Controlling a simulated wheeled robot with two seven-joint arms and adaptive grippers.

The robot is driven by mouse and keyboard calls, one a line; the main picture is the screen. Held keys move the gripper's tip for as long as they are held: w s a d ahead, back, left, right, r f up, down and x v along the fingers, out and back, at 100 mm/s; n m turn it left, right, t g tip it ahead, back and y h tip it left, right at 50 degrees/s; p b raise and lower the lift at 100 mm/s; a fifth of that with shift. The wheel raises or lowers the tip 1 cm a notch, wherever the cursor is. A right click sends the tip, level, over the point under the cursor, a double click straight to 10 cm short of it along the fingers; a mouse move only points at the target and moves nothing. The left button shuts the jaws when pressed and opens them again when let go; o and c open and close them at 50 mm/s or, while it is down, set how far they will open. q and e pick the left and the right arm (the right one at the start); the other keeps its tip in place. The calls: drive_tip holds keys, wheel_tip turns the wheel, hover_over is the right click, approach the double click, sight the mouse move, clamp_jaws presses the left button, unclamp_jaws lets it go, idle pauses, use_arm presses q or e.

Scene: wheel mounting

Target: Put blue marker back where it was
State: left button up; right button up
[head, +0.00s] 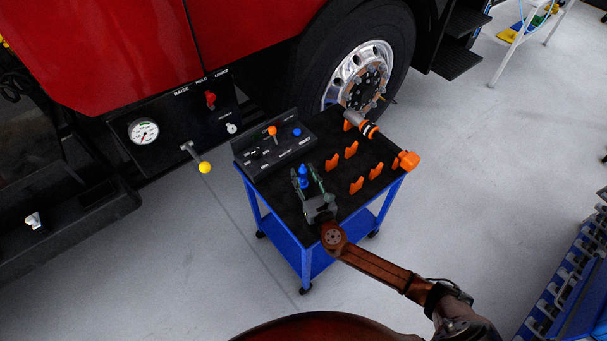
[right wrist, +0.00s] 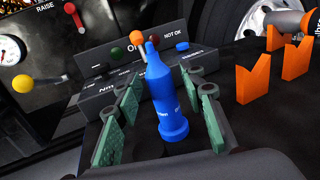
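The blue marker (head: 303,172) stands upright on the black top of the blue cart (head: 278,186). In the right wrist view the blue marker (right wrist: 168,105) has a wide base and a narrow top. My right gripper (head: 306,174) reaches over the cart with one finger on each side of the marker. In the right wrist view the gripper (right wrist: 163,92) is open, with gaps between its green pads and the marker. The dark labelled holder box (head: 268,158) stands behind, at the cart's back left. My left gripper is in neither view.
On the box are an orange-topped item (head: 272,131) and a round blue piece (head: 297,132). Several orange holders (head: 351,150) stand on the cart's right half. A grey-and-orange tool (head: 361,124) lies at its back edge. The truck wheel (head: 362,75) is behind.

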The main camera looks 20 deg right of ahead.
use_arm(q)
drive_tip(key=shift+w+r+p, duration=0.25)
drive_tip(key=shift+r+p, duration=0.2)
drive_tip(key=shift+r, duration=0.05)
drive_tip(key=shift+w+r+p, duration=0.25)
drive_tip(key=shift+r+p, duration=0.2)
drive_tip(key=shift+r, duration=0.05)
use_arm(e)
drive_tip(key=s, duration=1.2)
drive_tip(key=shift+d+r, duration=0.15)
drive_tip(key=shift+d, duration=0.05)
